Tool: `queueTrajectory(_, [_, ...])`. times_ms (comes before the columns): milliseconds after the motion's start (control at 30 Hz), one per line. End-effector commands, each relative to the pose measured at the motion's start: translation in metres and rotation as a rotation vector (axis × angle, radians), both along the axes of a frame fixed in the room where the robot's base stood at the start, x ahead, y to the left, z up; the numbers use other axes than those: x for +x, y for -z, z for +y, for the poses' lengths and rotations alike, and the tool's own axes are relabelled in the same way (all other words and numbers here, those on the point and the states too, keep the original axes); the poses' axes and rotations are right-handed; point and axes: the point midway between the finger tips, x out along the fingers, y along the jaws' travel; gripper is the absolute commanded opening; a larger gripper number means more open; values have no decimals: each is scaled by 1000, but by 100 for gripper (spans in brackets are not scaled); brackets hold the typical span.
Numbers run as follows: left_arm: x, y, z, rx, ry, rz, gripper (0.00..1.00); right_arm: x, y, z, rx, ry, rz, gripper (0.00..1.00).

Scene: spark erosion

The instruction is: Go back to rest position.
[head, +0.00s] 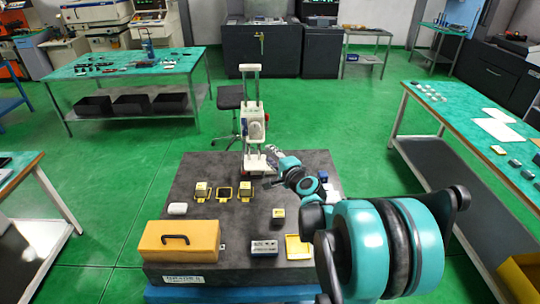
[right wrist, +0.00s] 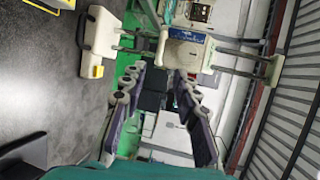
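My right arm reaches from the lower right over a dark stone-topped table (head: 230,226). My right gripper (head: 271,167) is beside the base of an upright stand with two columns and a white head (head: 254,131). In the right wrist view the two fingers of this gripper (right wrist: 162,90) are apart with nothing between them. The stand also shows ahead of them, turned sideways, with its white head (right wrist: 186,55). Whether a finger touches the stand cannot be told. My left gripper is not in view.
On the table are a yellow case (head: 178,243), small yellow holders (head: 224,194), a white item (head: 177,209), a blue-white box (head: 264,247) and a yellow tray (head: 298,247). Green-topped workbenches stand left (head: 130,66) and right (head: 460,118). Green floor lies between.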

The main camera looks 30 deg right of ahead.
Motion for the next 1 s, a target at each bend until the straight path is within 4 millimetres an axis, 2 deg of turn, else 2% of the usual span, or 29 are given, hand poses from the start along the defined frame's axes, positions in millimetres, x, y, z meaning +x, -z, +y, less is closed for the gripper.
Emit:
queueTrajectory(333, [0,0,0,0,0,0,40,0,0,0,-1,-1,1,31])
queueTrajectory(467, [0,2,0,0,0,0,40,-2,-1,20,-48,-44,31,31])
queueTrajectory(567, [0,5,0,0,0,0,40,-12,0,65,-166,-147,103,31])
queueTrajectory(633, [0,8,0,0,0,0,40,-28,3,106,-289,-251,174,31])
queueTrajectory(700, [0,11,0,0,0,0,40,-51,11,148,-434,-370,251,31])
queueTrajectory(800, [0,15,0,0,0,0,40,-92,27,196,-642,-535,355,31])
queueTrajectory(900, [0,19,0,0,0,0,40,-139,46,230,-854,-694,450,31])
queueTrajectory(1000, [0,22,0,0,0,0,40,-184,66,248,-1047,-831,533,31])
